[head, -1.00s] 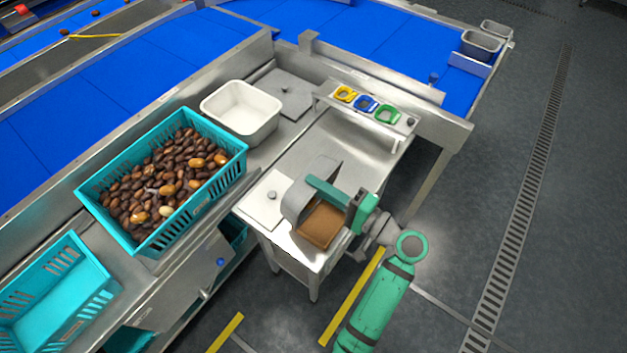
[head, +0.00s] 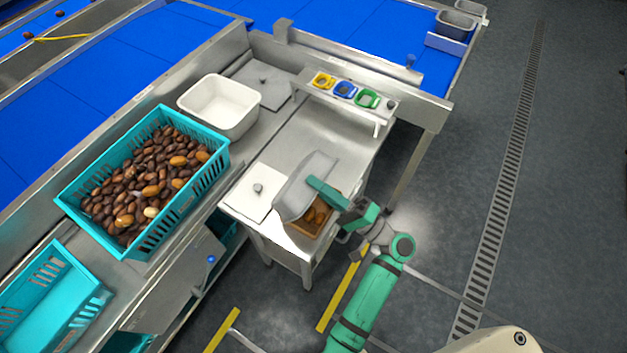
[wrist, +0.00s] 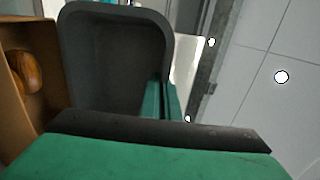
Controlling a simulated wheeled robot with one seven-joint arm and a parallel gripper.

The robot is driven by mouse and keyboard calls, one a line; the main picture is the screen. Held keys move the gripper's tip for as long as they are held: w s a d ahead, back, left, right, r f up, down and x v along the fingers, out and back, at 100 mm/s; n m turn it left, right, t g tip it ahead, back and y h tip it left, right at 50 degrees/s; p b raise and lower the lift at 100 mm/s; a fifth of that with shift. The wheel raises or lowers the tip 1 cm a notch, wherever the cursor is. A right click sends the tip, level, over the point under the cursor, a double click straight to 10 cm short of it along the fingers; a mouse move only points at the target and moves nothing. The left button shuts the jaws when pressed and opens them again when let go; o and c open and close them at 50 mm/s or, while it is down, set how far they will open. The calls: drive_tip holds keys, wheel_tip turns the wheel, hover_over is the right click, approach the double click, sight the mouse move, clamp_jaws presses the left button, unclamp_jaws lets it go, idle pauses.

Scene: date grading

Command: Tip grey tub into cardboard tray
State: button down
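The grey tub (head: 303,187) is tilted steeply over the cardboard tray (head: 300,228) at the front of the steel table. My gripper (head: 326,190) is shut on the tub's right side. Brown dates (head: 317,212) lie in the tray, partly hidden by the tub. In the wrist view the dark inside of the tub (wrist: 115,60) faces the camera and looks empty where it shows. The tray (wrist: 45,80) stands at the left there, with a date (wrist: 24,70) in it.
A teal crate full of dates (head: 215,178) and a white bin (head: 255,101) stand to the left. A rack with yellow, blue and green rings (head: 383,117) is at the table's back. A white board (head: 250,200) lies left of the tub.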

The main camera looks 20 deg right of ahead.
drive_tip(key=shift+s+d+f+t+y, duration=0.3)
drive_tip(key=shift+s+d+t+y, duration=0.1)
drive_tip(key=shift+s+t, duration=0.1)
drive_tip(key=shift+s+d+f+t+y, duration=0.3)
drive_tip(key=shift+s+t+y, duration=0.1)
drive_tip(key=shift+s+t, duration=0.1)
drive_tip(key=shift+s+d, duration=0.2)
idle(0.6)
wheel_tip(320, 180, up, 5)
idle(0.6)
drive_tip(key=shift+w, duration=0.15)
